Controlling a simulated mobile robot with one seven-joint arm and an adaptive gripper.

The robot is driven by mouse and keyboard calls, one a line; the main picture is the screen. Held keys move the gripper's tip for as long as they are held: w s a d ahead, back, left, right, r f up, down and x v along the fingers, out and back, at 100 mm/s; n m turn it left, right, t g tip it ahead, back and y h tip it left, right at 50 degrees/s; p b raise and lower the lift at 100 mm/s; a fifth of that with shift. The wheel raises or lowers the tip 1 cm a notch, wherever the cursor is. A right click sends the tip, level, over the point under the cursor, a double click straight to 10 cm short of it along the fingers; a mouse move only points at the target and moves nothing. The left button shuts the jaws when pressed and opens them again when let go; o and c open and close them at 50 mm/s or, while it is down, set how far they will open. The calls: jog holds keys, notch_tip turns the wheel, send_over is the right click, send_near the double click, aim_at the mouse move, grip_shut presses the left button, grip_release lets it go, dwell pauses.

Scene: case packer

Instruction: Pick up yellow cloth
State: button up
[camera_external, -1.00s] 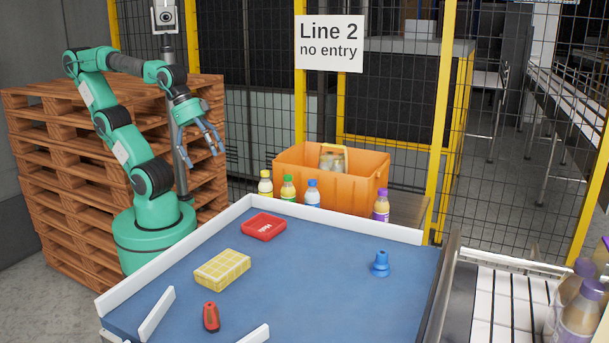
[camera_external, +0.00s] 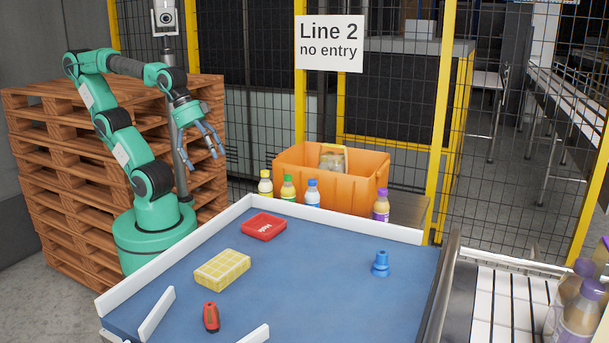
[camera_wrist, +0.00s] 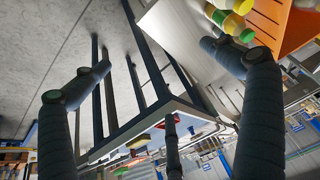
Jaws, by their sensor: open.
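The yellow cloth (camera_external: 222,269), folded into a checked rectangular pad, lies flat on the blue table top (camera_external: 310,270), left of its middle. My gripper (camera_external: 211,147) is open and empty, high above and beyond the table's far left edge, well apart from the cloth.
A red tray (camera_external: 264,227), a red-and-black object (camera_external: 211,317) and a blue stepped part (camera_external: 380,263) are on the table. White rails edge it. Several bottles and an orange crate (camera_external: 345,185) stand behind. Wooden pallets (camera_external: 60,190) are behind my arm.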

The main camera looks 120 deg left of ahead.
jog(key=shift+r, duration=0.15)
jog(key=w+d+r+m+g+p, duration=0.2)
jog(key=w+d+r+m+p, duration=0.45)
jog(key=w, duration=0.45)
jog(key=w+d+r+m+g+p, duration=0.1)
jog(key=w+d+r+m+p, duration=0.2)
jog(key=w+d+r+p, duration=0.5)
jog(key=m+g+p, duration=0.3)
jog(key=m+p, duration=0.6)
jog(key=m, duration=0.1)
send_over(217, 261)
notch_tip(217, 261, down, 6)
jog(key=shift+f, duration=0.15)
jog(key=shift+f, duration=4.25)
